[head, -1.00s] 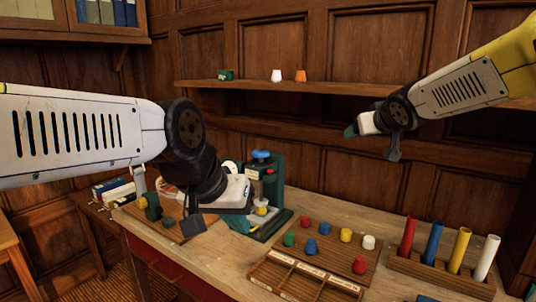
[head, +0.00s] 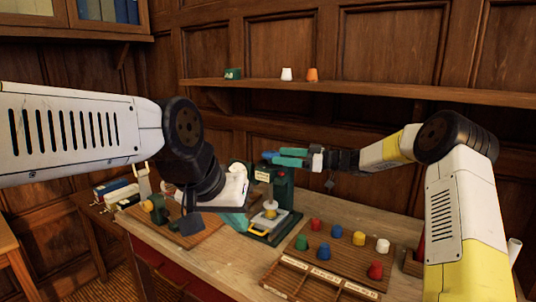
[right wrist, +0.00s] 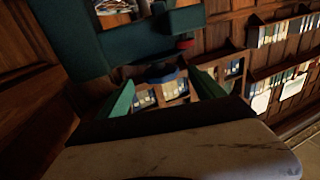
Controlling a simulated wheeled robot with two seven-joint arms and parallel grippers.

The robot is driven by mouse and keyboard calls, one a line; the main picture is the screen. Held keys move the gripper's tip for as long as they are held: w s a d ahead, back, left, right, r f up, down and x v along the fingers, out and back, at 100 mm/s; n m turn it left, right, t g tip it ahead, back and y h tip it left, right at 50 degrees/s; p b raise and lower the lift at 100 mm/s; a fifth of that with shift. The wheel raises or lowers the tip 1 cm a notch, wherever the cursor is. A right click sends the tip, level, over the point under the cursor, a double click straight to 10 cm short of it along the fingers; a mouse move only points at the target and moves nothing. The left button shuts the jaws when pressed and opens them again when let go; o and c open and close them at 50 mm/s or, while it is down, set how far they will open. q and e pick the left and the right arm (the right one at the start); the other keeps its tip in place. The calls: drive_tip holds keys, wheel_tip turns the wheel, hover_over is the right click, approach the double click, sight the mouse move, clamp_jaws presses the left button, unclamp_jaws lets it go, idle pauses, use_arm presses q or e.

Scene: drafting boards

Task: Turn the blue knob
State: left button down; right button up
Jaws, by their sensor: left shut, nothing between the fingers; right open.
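The blue knob (head: 267,155) sits on the top of a green press-like device (head: 283,190) on the bench. My right gripper (head: 279,157) is open, its teal fingers pointing left at the knob from the right. In the right wrist view, the blue knob (right wrist: 165,75) lies between the two spread green fingers (right wrist: 165,92); I cannot tell whether they touch it. My left gripper (head: 236,221) is shut and empty, low beside the left of the device's base; my own arm partly hides it.
A wooden board (head: 345,255) with several coloured pegs stands to the right on the bench. A shelf (head: 380,89) with small items runs along the back wall. A board with green and yellow parts (head: 157,208) lies left of my left gripper.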

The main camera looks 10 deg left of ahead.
sight(263, 153)
drive_tip(key=a, duration=0.7)
drive_tip(key=shift+w+a, duration=0.35)
drive_tip(key=shift+w, duration=0.05)
drive_tip(key=c, duration=1.4)
drive_tip(key=shift+o, duration=0.2)
drive_tip(key=shift+m+t, duration=0.3)
drive_tip(key=shift+t, duration=0.2)
